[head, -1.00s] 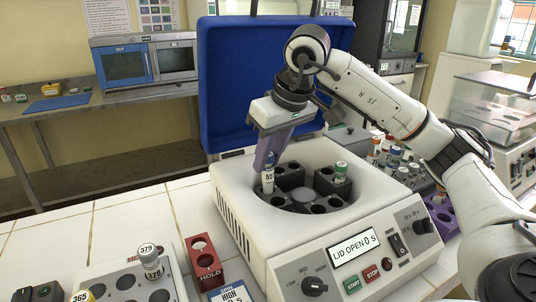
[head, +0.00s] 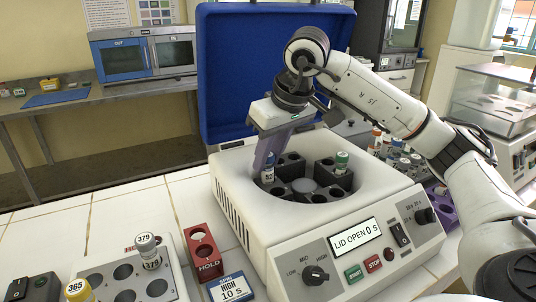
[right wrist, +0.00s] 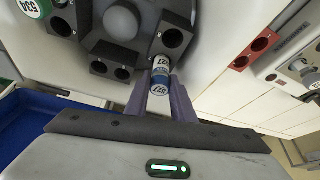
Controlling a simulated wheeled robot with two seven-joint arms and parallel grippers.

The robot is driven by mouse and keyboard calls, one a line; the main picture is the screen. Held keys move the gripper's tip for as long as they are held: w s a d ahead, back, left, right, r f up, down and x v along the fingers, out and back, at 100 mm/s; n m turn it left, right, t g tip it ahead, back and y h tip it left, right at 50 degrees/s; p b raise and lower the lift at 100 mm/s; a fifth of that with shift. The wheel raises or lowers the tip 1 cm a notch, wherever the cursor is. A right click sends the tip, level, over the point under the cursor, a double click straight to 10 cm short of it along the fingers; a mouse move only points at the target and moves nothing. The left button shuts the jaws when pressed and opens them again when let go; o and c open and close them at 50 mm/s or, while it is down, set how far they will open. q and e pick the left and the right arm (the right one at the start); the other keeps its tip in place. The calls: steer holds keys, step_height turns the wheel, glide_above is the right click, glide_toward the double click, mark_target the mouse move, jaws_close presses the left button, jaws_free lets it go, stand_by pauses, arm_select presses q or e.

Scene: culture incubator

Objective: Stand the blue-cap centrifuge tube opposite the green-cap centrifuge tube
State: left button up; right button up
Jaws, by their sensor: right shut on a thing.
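The blue-cap tube (head: 268,172) is between the fingers of my right gripper (head: 266,158), at the left side of the open centrifuge's rotor (head: 302,186). In the right wrist view the tube (right wrist: 161,72), with a blue and white label, is between the purple fingers (right wrist: 160,95) beside a dark rotor block with an open hole. Its lower end meets the block; how deep it sits is hidden. The green-cap tube (head: 341,160) stands in the rotor's right side, across the hub; its green cap (right wrist: 30,8) also shows in the right wrist view. My left gripper is out of view.
The centrifuge's blue lid (head: 225,80) is raised behind my right arm. A red HOLD rack (head: 203,255), a HIGH 10 s card (head: 232,288) and a grey rack (head: 180,280) with tubes stand front left. Several tubes (head: 400,160) stand right of the centrifuge.

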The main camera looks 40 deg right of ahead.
steer(key=shift+f+b, duration=0.45)
steer(key=shift+f, duration=0.35)
steer(key=o, duration=1.4)
steer(key=shift+o, duration=0.2)
steer(key=shift+a, duration=0.15)
